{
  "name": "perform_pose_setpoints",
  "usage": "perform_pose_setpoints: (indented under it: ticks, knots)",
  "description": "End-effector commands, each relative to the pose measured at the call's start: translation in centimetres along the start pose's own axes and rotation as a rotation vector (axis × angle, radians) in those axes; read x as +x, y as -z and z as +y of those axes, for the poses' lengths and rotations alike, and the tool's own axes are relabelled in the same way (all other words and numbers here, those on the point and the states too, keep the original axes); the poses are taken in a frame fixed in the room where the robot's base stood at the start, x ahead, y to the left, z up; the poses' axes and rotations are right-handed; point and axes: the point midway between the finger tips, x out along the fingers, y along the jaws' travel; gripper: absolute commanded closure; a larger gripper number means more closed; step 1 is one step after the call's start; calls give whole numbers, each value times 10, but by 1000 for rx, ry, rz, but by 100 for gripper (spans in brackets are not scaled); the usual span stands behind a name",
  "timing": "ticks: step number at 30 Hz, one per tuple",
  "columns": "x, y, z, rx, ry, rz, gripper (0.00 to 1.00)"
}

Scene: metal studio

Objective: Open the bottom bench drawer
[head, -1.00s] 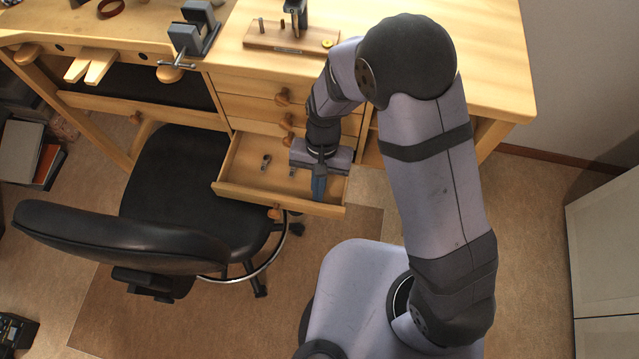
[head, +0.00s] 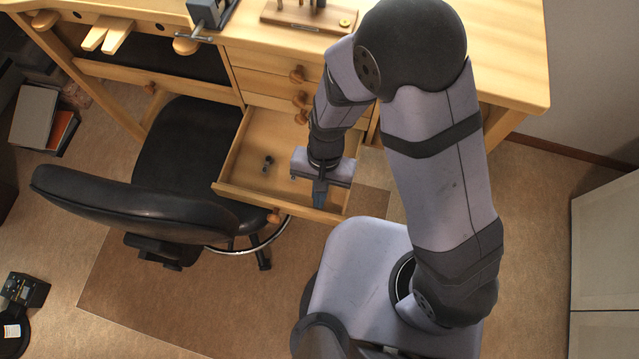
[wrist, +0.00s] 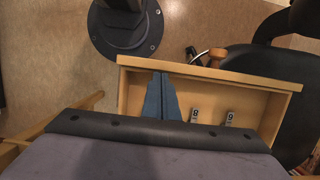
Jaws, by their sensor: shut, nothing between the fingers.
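The bottom bench drawer (head: 232,192) is pulled well out of the wooden bench, and its inside shows from above. Its round wooden knob (head: 274,215) is on the front panel, and it also shows in the wrist view (wrist: 216,54). My gripper (head: 320,200) is over the right part of the open drawer, just behind the front panel, pointing down. In the wrist view its blue fingers (wrist: 159,90) are together and empty, close to the inner side of the front panel. I cannot tell whether they touch it.
Small metal pieces lie in the drawer, one at its left (head: 267,163). A black chair (head: 150,205) stands close at the left.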

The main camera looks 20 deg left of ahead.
Motion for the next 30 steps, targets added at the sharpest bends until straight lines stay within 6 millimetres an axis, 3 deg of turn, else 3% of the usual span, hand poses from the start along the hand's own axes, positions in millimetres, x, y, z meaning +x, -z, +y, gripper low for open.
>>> perform_pose_setpoints:
  ticks: [8,21,30]
  knots:
    - [-22,-1,0,1,1,0,100]
    - [-77,-2,0,0,0,0,100]
    - [-97,-1,0,0,0,0,100]
